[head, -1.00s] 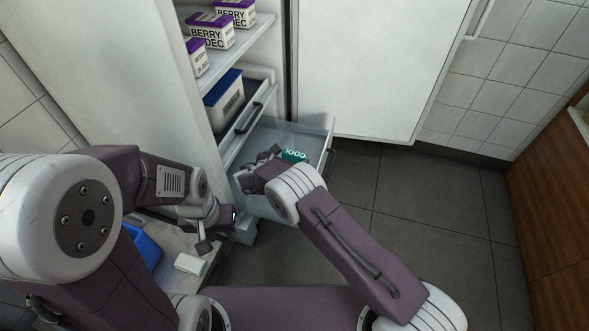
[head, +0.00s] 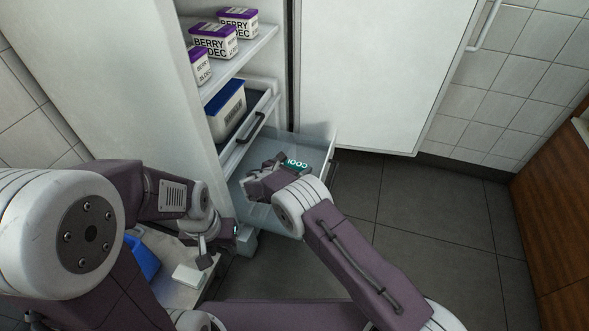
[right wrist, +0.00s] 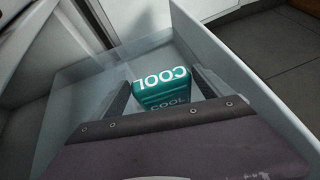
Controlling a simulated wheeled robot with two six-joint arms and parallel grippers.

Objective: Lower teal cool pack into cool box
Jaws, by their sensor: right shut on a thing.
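The teal cool pack (head: 298,163), lettered COOL, is between the fingers of my right gripper (head: 277,167). In the right wrist view the pack (right wrist: 163,88) sits between the two fingers of that gripper (right wrist: 163,95), which is shut on it. The pack is over or inside the pulled-out clear drawer of the fridge; its height above the drawer floor is hard to tell. My left gripper (head: 222,245) is open and empty at lower left, near a blue box (head: 143,258) that is partly hidden by my arm. I cannot tell whether this is the cool box.
The open drawer (head: 318,160) has pale walls, also seen in the right wrist view (right wrist: 235,70). Above it, a drawer holds a blue-lidded box (head: 228,108), and shelves hold berry tubs (head: 214,42). A small white block (head: 188,275) lies on a pale surface. Floor at right is clear.

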